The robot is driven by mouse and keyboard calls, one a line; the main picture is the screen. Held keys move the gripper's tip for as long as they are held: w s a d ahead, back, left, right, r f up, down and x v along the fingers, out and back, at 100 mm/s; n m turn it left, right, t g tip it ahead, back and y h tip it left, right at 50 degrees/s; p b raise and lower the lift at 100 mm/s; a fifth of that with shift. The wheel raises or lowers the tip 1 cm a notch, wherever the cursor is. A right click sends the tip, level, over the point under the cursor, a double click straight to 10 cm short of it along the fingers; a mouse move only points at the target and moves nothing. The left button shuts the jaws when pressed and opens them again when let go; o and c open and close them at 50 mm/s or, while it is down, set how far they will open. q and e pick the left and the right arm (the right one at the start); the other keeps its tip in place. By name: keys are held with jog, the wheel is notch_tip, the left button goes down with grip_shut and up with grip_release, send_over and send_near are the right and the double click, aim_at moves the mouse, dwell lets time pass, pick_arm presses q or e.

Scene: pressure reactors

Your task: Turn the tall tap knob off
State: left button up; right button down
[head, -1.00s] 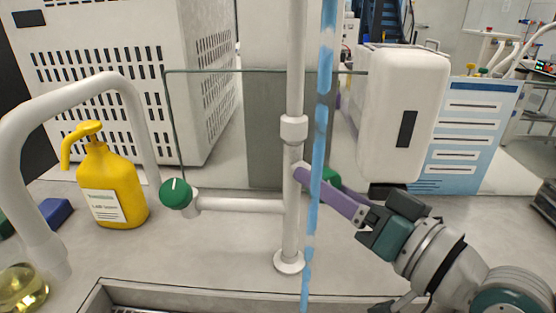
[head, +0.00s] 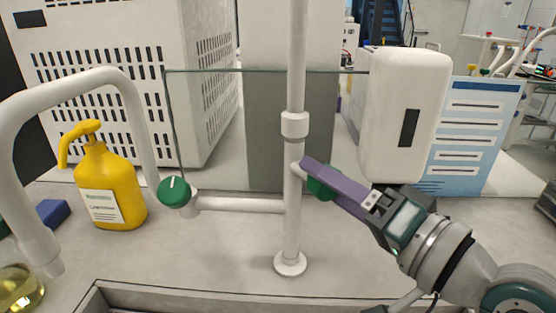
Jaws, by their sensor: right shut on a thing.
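The tall tap is a white upright pipe (head: 292,215) with a round foot on the counter. A green knob with a white mark, the left knob (head: 175,192), sits at the end of its left side arm. A second green knob, the right knob (head: 320,188), is close to the pipe on the right and partly hidden by my purple fingers. My right gripper (head: 316,174) reaches in from the right and is shut on this right knob. No water stream shows in front of the pipe. My left gripper is not in view.
A yellow pump bottle (head: 112,190) stands at the left, behind a white curved pipe (head: 15,150). A glass panel (head: 210,110) is behind the tap. A white dispenser (head: 402,110) hangs above my right gripper. The sink edge (head: 200,290) is in front.

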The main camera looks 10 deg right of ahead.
jog(key=shift+c, duration=1.3)
grip_release()
jog(key=v, duration=1)
jog(key=shift+a, duration=0.1)
